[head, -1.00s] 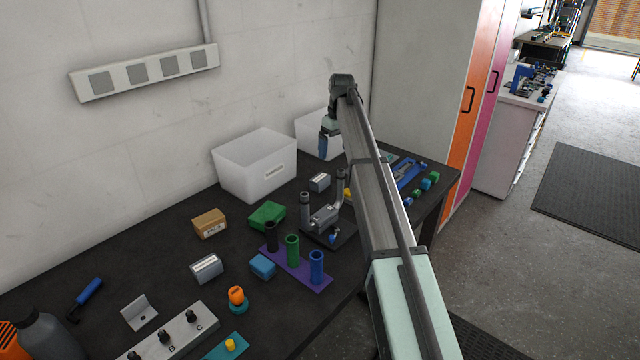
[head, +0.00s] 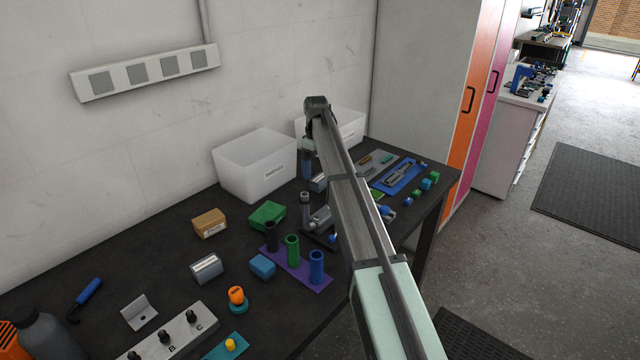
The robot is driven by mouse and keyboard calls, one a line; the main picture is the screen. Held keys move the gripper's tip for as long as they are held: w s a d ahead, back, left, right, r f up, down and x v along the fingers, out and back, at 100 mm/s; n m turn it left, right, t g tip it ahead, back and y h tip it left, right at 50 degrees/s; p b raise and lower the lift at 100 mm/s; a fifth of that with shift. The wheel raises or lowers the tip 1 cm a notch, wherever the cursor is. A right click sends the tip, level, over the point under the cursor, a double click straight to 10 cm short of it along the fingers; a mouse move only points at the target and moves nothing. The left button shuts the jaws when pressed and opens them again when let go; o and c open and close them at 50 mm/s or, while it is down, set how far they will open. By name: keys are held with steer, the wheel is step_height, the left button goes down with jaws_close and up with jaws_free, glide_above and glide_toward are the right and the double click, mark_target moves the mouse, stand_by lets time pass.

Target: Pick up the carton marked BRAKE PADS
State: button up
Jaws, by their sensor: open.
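A brown carton (head: 209,223) with a small pale label lies on the dark bench; the lettering is too small to read. A grey-white carton (head: 206,268) lies in front of it, and another grey carton (head: 318,183) is partly hidden by my arm. A green box (head: 267,215) and a blue box (head: 262,265) lie nearby. I cannot tell which one reads BRAKE PADS. My gripper (head: 306,170) points down at the end of my arm, beside the partly hidden grey carton and in front of the white bins. It is open, and nothing shows in it.
Two white bins (head: 254,178) stand against the wall. A purple rack (head: 297,271) holds upright tubes, with a grey fixture (head: 320,220) behind. A grey block with knobs (head: 170,335) lies front left. Bare bench shows left of the brown carton.

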mark_target(318, 177)
steer(key=shift+w+d+f, duration=0.1)
steer(key=shift+d+f, duration=0.05)
steer(key=shift+f, duration=1.25)
steer(key=shift+w+d+f, duration=0.1)
steer(key=shift+d+f, duration=0.05)
steer(key=shift+f, duration=1.2)
steer(key=c, duration=1)
steer(key=shift+r, duration=0.1)
